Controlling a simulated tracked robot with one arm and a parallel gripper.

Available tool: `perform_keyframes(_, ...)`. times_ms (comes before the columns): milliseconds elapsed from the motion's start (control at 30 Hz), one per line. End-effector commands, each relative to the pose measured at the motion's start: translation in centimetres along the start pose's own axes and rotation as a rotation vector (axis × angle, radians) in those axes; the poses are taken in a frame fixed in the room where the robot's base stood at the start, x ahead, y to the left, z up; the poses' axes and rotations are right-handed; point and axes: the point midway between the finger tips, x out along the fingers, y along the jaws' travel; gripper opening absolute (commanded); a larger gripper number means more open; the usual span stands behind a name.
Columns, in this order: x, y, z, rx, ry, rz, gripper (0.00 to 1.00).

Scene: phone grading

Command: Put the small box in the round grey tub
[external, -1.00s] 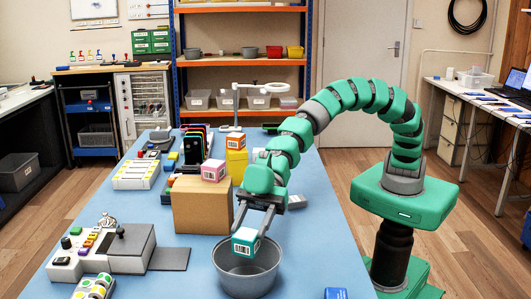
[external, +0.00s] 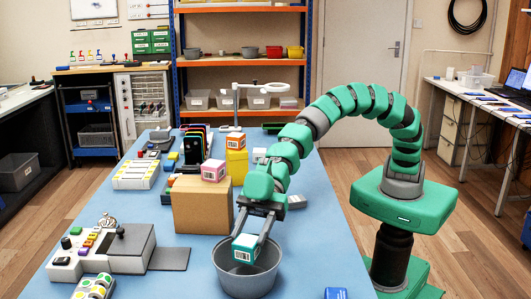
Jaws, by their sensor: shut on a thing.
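A small white and green box (external: 245,248) with a barcode label is held between the fingers of my gripper (external: 252,238). The gripper points down and is shut on it. The round grey tub (external: 244,288) stands on the blue table directly below, near the front. The box is at the tub's mouth, with its lower part appearing inside the rim. Whether it touches the tub's wall or floor cannot be told.
A cardboard box (external: 202,206) stands just behind the tub, with a pink and white box (external: 213,171) on top. A control panel (external: 105,248) lies to the left. A blue item (external: 335,293) is at the front right. The table (external: 310,250) right of the tub is clear.

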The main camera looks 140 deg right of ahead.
Motion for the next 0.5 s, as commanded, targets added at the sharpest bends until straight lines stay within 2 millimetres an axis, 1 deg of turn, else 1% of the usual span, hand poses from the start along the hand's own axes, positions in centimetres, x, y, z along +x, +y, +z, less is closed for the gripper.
perform_keyframes(233, 0.11, 0.01, 0.3, 0.0, 0.0, 0.0, 0.22)
perform_keyframes(267, 0.1, 0.02, 0.27, 0.0, 0.0, 0.0, 0.51)
perform_keyframes(300, 0.09, 0.02, 0.25, 0.0, 0.0, 0.0, 0.62)
perform_keyframes(333, 0.09, 0.01, 0.25, 0.0, 0.0, 0.0, 0.67)
perform_keyframes(500, 0.1, 0.01, 0.26, 0.0, 0.0, 0.0, 0.67)
